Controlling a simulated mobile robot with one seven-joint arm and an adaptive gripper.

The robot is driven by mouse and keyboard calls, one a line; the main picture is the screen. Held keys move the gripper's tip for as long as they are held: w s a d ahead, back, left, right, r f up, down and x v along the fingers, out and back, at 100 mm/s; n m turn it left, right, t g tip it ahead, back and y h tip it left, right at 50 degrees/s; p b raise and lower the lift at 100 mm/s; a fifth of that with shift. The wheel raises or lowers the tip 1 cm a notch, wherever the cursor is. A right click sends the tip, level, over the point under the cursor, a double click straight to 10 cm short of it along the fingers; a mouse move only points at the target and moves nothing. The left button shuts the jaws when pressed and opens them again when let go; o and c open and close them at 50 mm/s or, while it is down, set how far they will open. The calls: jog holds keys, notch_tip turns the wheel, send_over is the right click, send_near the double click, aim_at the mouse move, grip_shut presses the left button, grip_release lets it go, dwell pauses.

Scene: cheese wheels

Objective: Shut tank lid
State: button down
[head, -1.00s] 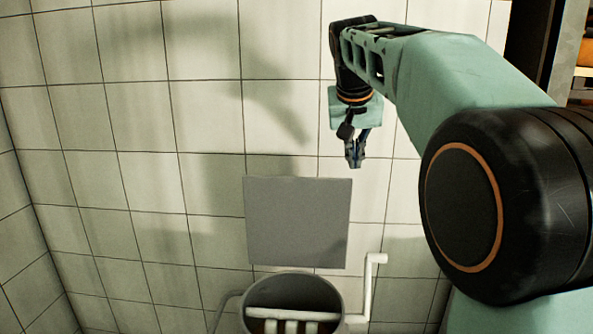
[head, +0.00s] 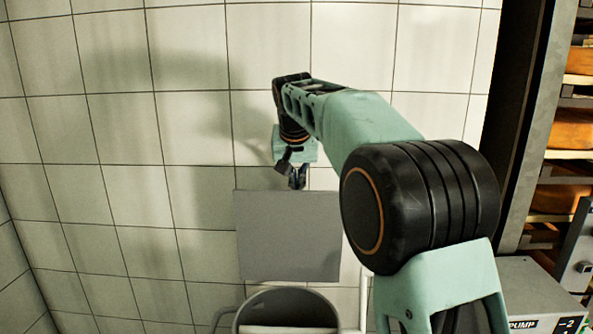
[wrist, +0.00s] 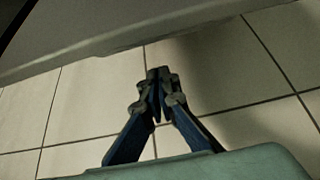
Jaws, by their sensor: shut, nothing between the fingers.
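The tank lid (head: 288,238) is a flat grey square panel standing open, upright against the tiled wall, above and behind the tank. The round grey tank (head: 285,300) is at the bottom of the head view, its mouth uncovered and cut off by the frame edge. My gripper (head: 297,180) is shut and empty, by the lid's top edge at about its middle. In the wrist view the shut fingers (wrist: 156,80) point toward a grey panel edge (wrist: 110,45), apparently the lid. Whether they touch it I cannot tell.
A white pipe (head: 363,295) rises right of the tank. A box marked PUMP (head: 537,300) stands at lower right. A shelf rack with orange cheese wheels (head: 567,130) is at the right. The tiled wall is close behind the lid.

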aim_at(296, 191)
jog(key=s, duration=0.3)
jog(key=shift+s, duration=0.35)
jog(key=shift+f+b, duration=0.15)
jog(key=shift+b, duration=0.2)
